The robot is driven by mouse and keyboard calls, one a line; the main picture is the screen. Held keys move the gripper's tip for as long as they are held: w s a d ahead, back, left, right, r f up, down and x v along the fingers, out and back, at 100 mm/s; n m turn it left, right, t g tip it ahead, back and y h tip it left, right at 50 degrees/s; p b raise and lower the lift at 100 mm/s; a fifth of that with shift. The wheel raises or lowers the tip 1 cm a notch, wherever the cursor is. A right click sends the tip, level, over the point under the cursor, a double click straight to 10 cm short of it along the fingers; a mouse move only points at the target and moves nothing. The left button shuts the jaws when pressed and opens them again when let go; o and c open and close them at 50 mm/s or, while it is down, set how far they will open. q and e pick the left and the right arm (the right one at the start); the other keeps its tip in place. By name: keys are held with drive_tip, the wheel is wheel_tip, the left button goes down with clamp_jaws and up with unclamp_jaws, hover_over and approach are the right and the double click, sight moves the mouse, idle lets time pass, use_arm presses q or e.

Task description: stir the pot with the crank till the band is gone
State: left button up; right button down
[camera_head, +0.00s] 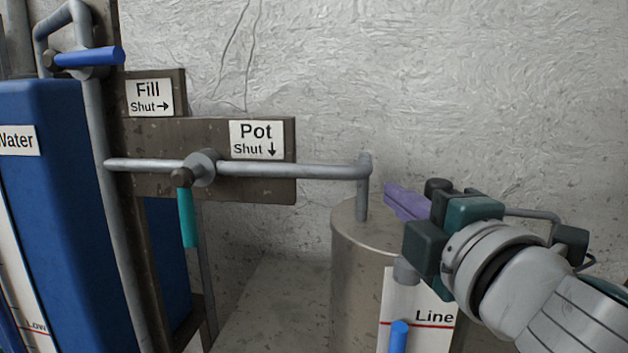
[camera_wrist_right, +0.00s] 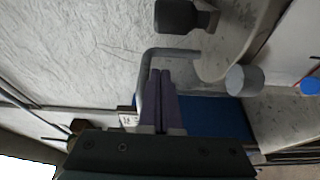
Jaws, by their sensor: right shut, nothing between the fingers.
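The pot (camera_head: 348,285) is a grey metal cylinder at lower centre right in the head view. A pipe drops onto its lid, and its right part is hidden behind my right gripper. My right gripper (camera_head: 394,194) has purple fingers and is over the lid, shut and empty; its fingers also show in the wrist view (camera_wrist_right: 160,74). A dark grip on a short grey rod (camera_wrist_right: 180,16), perhaps the crank, is near the lid at the top of the wrist view, apart from the fingers. I cannot make out a band. My left gripper is not in view.
The pot's front has a white "Line" plate (camera_head: 406,300) with a red line and a blue handle (camera_head: 399,337). At left are the blue water tank (camera_head: 60,190), a pipe (camera_head: 300,171) and a teal valve handle (camera_head: 188,218). A textured wall is close behind.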

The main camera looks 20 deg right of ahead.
drive_tip(key=d, duration=0.1)
drive_tip(key=w+d+p, duration=0.1)
drive_tip(key=shift+d, duration=0.4)
drive_tip(key=shift+s+d+f, duration=0.1)
drive_tip(key=shift+s+d, duration=0.2)
drive_tip(key=shift+d, duration=0.2)
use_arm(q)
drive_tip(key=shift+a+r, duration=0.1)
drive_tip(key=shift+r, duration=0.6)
